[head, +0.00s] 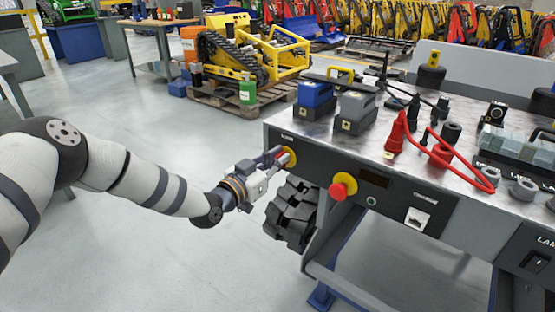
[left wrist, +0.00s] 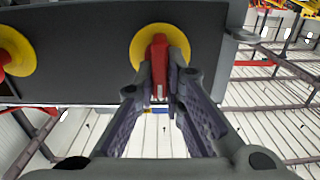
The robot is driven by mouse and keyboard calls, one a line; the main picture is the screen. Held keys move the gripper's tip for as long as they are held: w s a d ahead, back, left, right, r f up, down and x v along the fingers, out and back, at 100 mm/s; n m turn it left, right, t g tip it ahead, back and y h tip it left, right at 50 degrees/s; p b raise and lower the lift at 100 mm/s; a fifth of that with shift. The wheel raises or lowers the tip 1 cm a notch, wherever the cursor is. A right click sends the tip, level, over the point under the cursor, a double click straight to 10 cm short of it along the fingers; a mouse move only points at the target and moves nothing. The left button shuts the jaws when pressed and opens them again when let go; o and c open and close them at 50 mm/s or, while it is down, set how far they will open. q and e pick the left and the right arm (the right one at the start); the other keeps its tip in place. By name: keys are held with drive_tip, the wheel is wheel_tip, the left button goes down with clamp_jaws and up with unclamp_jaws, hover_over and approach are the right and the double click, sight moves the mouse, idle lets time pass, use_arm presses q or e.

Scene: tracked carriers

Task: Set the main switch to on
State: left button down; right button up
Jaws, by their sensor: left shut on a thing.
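The main switch is a red handle on a round yellow plate (head: 291,153), at the left end of the bench's dark front panel. In the left wrist view the red handle (left wrist: 158,64) stands upright in the picture over its yellow plate (left wrist: 139,47). My left gripper (head: 280,160) reaches it from the left, and in the left wrist view its fingers (left wrist: 161,88) are shut on the handle, one on each side. The switch's markings are too small to read. My right gripper is not in view.
A red emergency button (head: 339,190) on a yellow plate sits just right of the switch. The bench top (head: 375,150) holds battery packs (head: 355,111), a red cable (head: 466,173) and several sockets. A black rubber track (head: 291,212) is below the switch. Floor at left is clear.

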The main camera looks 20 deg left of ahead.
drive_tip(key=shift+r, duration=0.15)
use_arm(q)
drive_tip(key=m+p, duration=0.1)
drive_tip(key=m, duration=0.3)
drive_tip(key=shift+s+d+r+p, duration=0.1)
drive_tip(key=shift+d+p, duration=0.1)
drive_tip(key=shift+p, duration=0.2)
drive_tip(key=shift+s+d+f+m+p, duration=0.15)
drive_tip(key=shift+m+p, duration=0.25)
drive_tip(key=shift+m, duration=1.85)
drive_tip(key=shift+w+d+f+m+p, duration=0.1)
drive_tip(key=shift+f+m+p, duration=0.25)
drive_tip(key=shift+m, duration=1.95)
drive_tip(key=shift+s+d+f+m+p, duration=0.15)
drive_tip(key=shift+m+p, duration=0.25)
drive_tip(key=shift+m, duration=1.85)
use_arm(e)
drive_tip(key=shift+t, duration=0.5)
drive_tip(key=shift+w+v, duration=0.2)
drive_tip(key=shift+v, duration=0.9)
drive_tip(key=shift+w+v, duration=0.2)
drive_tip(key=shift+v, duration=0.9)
use_arm(q)
drive_tip(key=shift+w+a, duration=0.1)
drive_tip(key=c, duration=1.7)
unclamp_jaws()
